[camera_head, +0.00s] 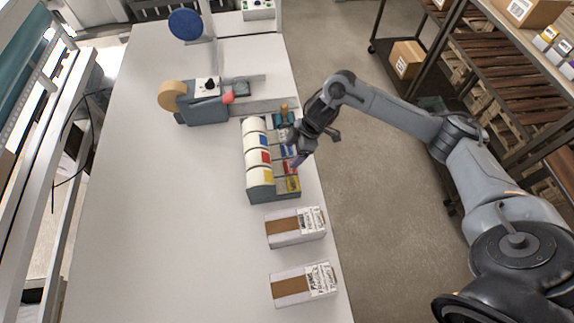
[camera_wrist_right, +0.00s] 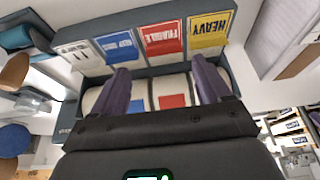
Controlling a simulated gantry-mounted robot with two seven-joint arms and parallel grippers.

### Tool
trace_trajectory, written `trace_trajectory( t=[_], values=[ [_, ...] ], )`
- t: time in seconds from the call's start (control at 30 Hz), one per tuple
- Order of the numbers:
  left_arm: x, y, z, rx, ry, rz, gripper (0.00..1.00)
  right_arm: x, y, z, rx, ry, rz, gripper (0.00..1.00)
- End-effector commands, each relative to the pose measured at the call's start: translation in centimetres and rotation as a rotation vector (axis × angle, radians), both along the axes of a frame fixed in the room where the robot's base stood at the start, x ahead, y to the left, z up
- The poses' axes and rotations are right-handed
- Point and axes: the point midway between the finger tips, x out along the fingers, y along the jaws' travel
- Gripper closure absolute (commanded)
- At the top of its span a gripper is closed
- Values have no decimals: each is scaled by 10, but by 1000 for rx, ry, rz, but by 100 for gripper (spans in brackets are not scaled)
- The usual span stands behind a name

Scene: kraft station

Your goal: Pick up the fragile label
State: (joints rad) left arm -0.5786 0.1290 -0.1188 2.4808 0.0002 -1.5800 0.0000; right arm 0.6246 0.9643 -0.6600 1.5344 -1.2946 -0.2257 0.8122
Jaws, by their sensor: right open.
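The red fragile label (camera_wrist_right: 163,40) shows in the wrist view on the label dispenser (camera_wrist_right: 150,68), between a blue label (camera_wrist_right: 120,46) and the yellow heavy label (camera_wrist_right: 208,29). In the head view the dispenser (camera_head: 262,190) stands near the table's right edge, with the red label (camera_head: 291,168) partly visible beside my gripper. My right gripper (camera_head: 296,160) is over the dispenser's label side. In the wrist view its two purple fingers (camera_wrist_right: 163,85) are spread wide and empty, with the fragile label beyond the gap between them. My left gripper is not in view.
Two boxes with brown tape, a nearer one (camera_head: 304,284) and a farther one (camera_head: 295,227), lie along the table's right edge. A tape dispenser (camera_head: 203,108) stands beyond the label dispenser. The table's left and middle (camera_head: 170,220) are clear. A shelf rack (camera_head: 480,75) stands right.

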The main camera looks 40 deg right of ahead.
Motion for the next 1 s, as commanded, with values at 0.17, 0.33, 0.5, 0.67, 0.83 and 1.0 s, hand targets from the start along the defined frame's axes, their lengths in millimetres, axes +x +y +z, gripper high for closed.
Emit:
trace_trajectory(
  t=[0.17, 0.33, 0.5, 0.67, 0.83, 1.0],
  values=[
    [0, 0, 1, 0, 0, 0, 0, 1, 4, -8, 1, 1, 0, 23],
    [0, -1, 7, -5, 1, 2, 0, 2, 14, -22, 1, 1, 2, 23],
    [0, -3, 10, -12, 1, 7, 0, 6, 22, -42, 1, 2, 1, 23],
    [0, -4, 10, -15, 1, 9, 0, 8, 25, -52, 0, -1, 2, 23],
    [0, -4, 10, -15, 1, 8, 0, 8, 25, -53, -1, -1, 1, 23],
    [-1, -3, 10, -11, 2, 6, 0, 8, 25, -53, -1, -1, 1, 39]
  ],
)
